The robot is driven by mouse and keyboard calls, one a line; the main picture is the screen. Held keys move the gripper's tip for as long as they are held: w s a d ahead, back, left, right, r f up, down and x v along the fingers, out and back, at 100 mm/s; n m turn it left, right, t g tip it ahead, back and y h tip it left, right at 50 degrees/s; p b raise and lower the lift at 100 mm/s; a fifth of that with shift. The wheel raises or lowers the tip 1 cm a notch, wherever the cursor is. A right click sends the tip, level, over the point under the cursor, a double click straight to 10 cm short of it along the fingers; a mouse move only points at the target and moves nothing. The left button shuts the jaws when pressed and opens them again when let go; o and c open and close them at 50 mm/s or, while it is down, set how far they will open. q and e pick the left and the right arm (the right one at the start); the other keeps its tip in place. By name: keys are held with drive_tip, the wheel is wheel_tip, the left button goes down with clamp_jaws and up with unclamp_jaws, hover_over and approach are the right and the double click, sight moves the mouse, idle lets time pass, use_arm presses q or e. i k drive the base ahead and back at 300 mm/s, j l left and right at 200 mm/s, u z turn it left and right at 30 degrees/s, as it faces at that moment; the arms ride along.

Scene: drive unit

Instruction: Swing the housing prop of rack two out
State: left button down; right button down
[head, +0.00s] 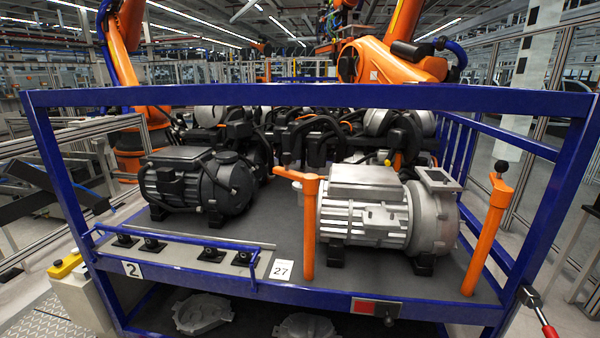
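The rack with the number 2 plate (132,269) has a blue frame (300,95) and a dark grey deck. A bare silver housing (365,215) sits on the right of the deck. An orange post (309,235) stands upright at its left front, with a short arm at its top pointing left. A second orange post (487,235), topped by a black knob, leans at the housing's right. I cannot tell for certain which orange part is the housing prop. Neither of my grippers is in view.
A black motor (200,182) stands on the deck's left. A blue bar (180,239) runs along the left front edge, near several empty black feet. A red-handled clamp (540,310) is at the right front corner. Orange robot arms (392,62) stand behind the rack.

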sight(501, 195)
drive_tip(key=i+z, duration=0.2)
drive_tip(key=z, duration=0.75)
